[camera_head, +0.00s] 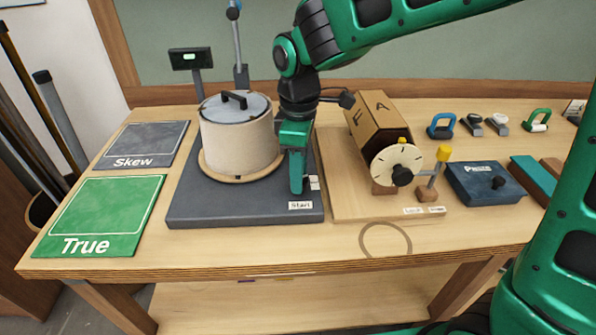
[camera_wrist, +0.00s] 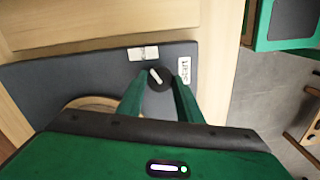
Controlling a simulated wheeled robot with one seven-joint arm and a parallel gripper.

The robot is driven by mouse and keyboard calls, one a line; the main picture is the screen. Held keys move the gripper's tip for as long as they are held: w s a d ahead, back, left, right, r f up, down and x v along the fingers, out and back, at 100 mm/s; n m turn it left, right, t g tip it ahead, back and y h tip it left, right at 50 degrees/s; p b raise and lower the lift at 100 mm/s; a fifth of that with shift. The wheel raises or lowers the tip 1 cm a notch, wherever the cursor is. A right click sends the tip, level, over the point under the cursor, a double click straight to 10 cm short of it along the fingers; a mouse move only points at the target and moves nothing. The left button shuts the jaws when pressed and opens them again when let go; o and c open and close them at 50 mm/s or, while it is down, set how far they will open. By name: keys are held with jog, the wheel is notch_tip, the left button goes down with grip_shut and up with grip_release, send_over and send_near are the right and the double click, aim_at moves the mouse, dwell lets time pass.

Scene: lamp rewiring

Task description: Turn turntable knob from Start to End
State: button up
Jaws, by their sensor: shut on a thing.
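The turntable is a dark grey slab base (camera_head: 240,212) on the bench with a round wooden platter (camera_head: 212,172) carrying a cream drum. Its knob (camera_wrist: 155,82) is black with a white pointer mark, near the base's edge in the wrist view. My gripper (camera_head: 297,188) reaches down to the base's right front corner, with its green fingers on both sides of the knob, shut on it. The head view hides the knob behind the fingers. A "Start" label (camera_wrist: 184,73) lies beside the knob; a second white label (camera_wrist: 143,53) is too small to read. The pointer slants towards that second label's side.
The cream drum (camera_head: 238,148) with a grey lid stands close left of my gripper. Right of it, a wooden board holds a brown box (camera_head: 378,120) and a white dial (camera_head: 397,160). Green "True" (camera_head: 100,215) and grey "Skew" (camera_head: 145,145) mats lie left.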

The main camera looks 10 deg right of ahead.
jog(key=shift+w+d, duration=0.1)
jog(key=shift+w, duration=0.05)
jog(key=o, duration=1)
jog(key=shift+o, duration=0.2)
notch_tip(320, 180, up, 11)
jog(key=shift+f, duration=0.15)
